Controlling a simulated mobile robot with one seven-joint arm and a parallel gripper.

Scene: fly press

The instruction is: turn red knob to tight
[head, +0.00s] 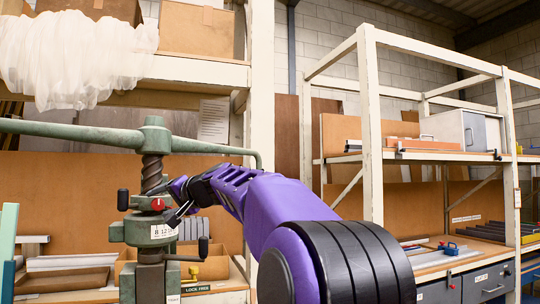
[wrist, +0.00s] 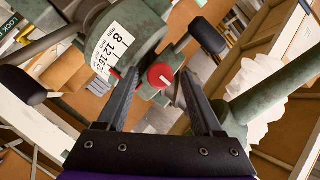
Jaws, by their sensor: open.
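The red knob (wrist: 160,75) is a small round dial with a pale mark on its face, on the green head of the fly press (wrist: 130,32). In the wrist view it lies between the two dark fingers of my gripper (wrist: 159,82), which are apart. I cannot tell whether either finger touches it. In the head view the red knob (head: 157,204) sits below the dark press screw (head: 152,174), just left of my gripper (head: 172,204), which comes from the right. No "tight" label is readable.
A black-tipped lever (wrist: 207,35) is close to the right finger, and another black knob (wrist: 22,82) is at the left. A white number scale (wrist: 114,48) is beside the red knob. The long green press arm (head: 70,130) crosses above. A "LOCK FREE" label (head: 196,288) is lower down.

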